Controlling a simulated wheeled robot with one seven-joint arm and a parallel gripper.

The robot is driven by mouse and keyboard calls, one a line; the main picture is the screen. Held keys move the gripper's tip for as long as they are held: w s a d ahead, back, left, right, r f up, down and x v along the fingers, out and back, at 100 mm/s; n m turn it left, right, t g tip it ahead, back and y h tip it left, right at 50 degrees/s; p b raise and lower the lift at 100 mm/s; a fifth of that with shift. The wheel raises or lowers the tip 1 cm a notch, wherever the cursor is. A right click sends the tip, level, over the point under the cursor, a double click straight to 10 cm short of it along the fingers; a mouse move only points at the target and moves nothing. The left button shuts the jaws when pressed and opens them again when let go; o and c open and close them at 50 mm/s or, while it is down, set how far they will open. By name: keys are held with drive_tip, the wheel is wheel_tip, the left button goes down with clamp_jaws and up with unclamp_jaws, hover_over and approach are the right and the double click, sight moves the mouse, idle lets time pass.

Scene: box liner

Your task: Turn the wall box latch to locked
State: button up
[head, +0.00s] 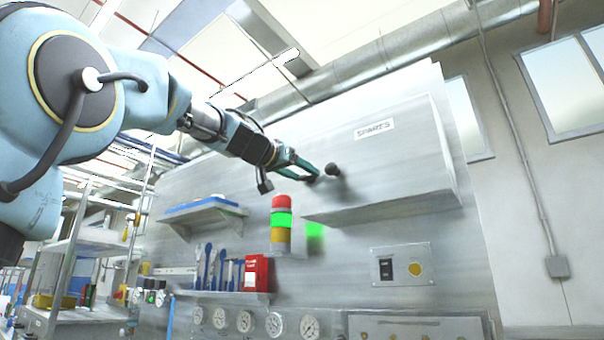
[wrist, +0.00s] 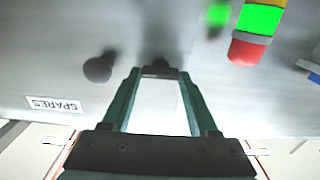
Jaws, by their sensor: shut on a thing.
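The wall box (head: 400,165) is a grey cabinet marked SPARES; its face also fills much of the wrist view (wrist: 60,75), upside down. My gripper (head: 312,174) reaches its left end. In the wrist view my gripper's two green fingers (wrist: 160,76) are shut on a small dark piece, which looks like the latch (wrist: 160,70). The fingertips and a shadow hide much of it, so I cannot read its turn angle. A round black knob (head: 332,169) stands out from the box beside the fingers, apart from them; it also shows in the wrist view (wrist: 98,69).
A red, green and amber signal light (head: 281,220) stands below and left of my gripper. A shelf with a blue top (head: 205,212) is further left. A switch panel (head: 402,266) and several gauges (head: 245,321) are lower down. The space above the box is clear.

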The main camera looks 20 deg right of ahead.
drive_tip(key=shift+n, duration=0.3)
drive_tip(key=n+b, duration=0.1)
drive_tip(key=n, duration=0.3)
drive_tip(key=shift+w, duration=0.1)
drive_tip(key=n, duration=0.5)
drive_tip(key=shift+a, duration=0.1)
drive_tip(key=shift+w+f+n+p, duration=0.1)
drive_tip(key=shift+n+p, duration=0.35)
drive_tip(key=shift+n, duration=1.6)
drive_tip(key=shift+f+n+p, duration=0.1)
drive_tip(key=shift+n+p, duration=0.3)
drive_tip(key=shift+n, duration=1.65)
drive_tip(key=o, duration=1.4)
drive_tip(key=shift+c, duration=0.2)
